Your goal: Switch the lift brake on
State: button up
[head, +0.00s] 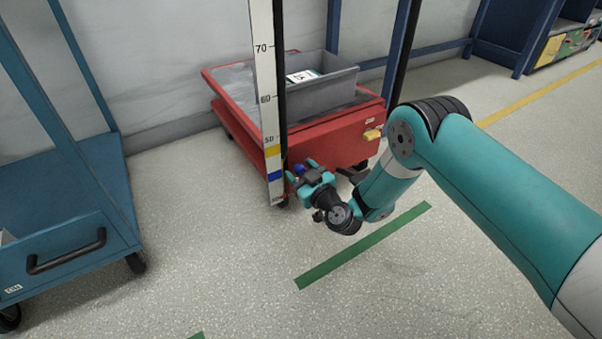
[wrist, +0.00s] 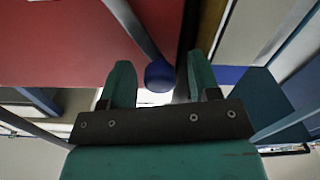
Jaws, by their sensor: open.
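The red lift cart (head: 322,140) stands in the middle of the head view with a grey bin (head: 330,92) on its top. A grey lever (wrist: 136,28) with a round blue knob (wrist: 160,76) shows in the wrist view, in front of the red body. The blue knob is small in the head view (head: 299,169), low by the cart's front corner. My gripper (head: 303,170) is open there, and in the wrist view its two fingers (wrist: 160,63) stand either side of the knob, with small gaps. I cannot tell the brake's state from the lever.
A white height scale (head: 267,80) stands upright just left of my gripper. A yellow handle (head: 373,133) is on the cart's right side. A blue trolley (head: 70,235) stands at left. The floor around the green stripe (head: 365,245) is clear.

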aim_at(317, 153)
jog(key=shift+w, duration=0.1)
grip_shut()
jog(key=shift+d+r, duration=0.1)
dwell(0.3)
jog(key=m, duration=0.1)
jog(key=w+d+m+p, duration=0.1)
jog(key=shift+d+r+m, duration=0.2)
jog(key=shift+r+m, duration=0.2)
jog(key=m, duration=0.1)
jog(key=w+d+m+p, duration=0.1)
jog(key=shift+d+r+m, duration=0.15)
jog(key=shift+d+m, duration=0.15)
jog(key=shift+w+d+m+p, duration=0.5)
jog(key=shift+d+m+p, duration=0.15)
jog(key=shift+m, duration=0.55)
jog(key=shift+w+d+f+m+p, duration=0.2)
jog(key=shift+w+d+m+p, duration=0.15)
jog(key=shift+m, duration=0.35)
jog(key=shift+w+d+f+m+p, duration=0.1)
jog(key=shift+w+d+f+m, duration=0.1)
jog(key=shift+d+m, duration=0.4)
jog(key=shift+a, duration=0.1)
